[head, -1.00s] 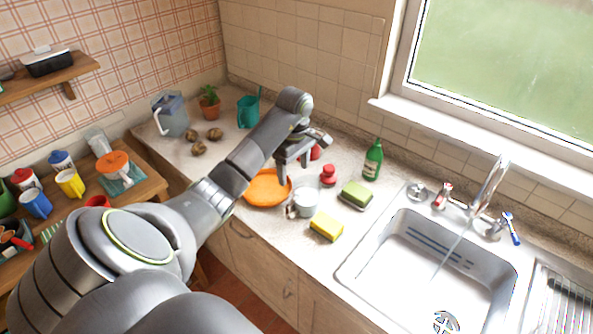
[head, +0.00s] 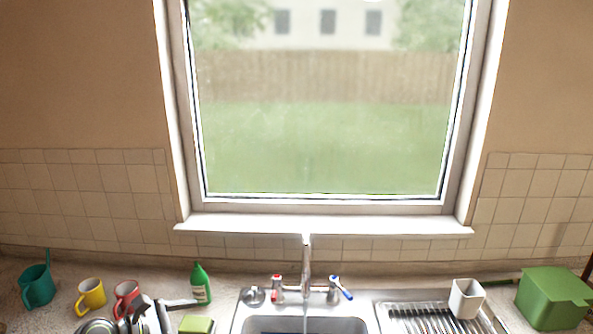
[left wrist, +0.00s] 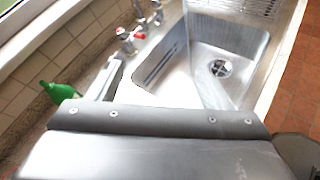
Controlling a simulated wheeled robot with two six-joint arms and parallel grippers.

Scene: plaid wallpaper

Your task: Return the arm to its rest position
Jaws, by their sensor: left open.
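My left gripper (head: 160,308) shows low at the left of the head view, over the counter beside the red mug and the sponge. In the left wrist view its dark body fills the bottom, and its open fingers (left wrist: 152,60) reach toward the sink with nothing between them. Much of the arm is out of the head view. My right gripper is not in view.
A yellow mug (head: 91,297), red mug (head: 127,296), teal watering can (head: 38,288), green bottle (head: 201,284) and green sponge (head: 196,324) stand near the gripper. The sink (left wrist: 180,75) has running water. A white cup (head: 466,298) and green box (head: 553,299) are at right.

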